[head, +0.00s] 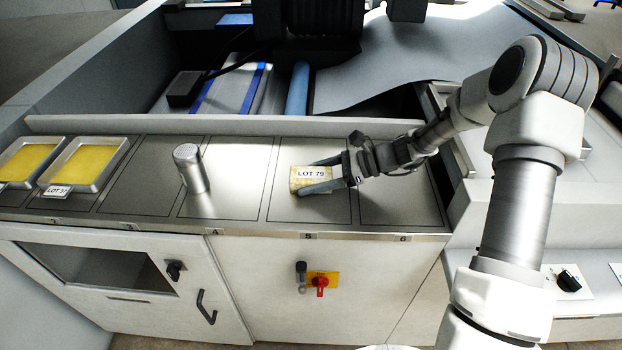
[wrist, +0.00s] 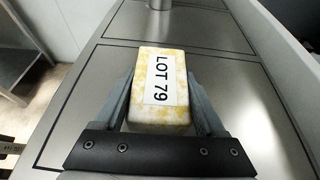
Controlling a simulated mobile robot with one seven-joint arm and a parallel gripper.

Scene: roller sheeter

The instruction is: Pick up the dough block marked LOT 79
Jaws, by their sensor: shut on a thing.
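The dough block marked LOT 79 (head: 298,175) is a pale yellow block with a white label, at the section numbered 5 of the metal counter. My gripper (head: 315,176) reaches it from the right and is shut on it, one finger on each side. In the wrist view the block (wrist: 160,109) sits between the two fingers of my gripper (wrist: 163,100), its label facing the camera. Whether the block touches the counter or is slightly above it, I cannot tell.
A metal shaker-like cylinder (head: 190,168) stands on section 4, left of the block. Two trays of yellow dough, one labelled LOT 37 (head: 57,191), are at the far left. A raised ledge (head: 230,125) runs behind the counter. Section 6 (head: 400,205) holds no object.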

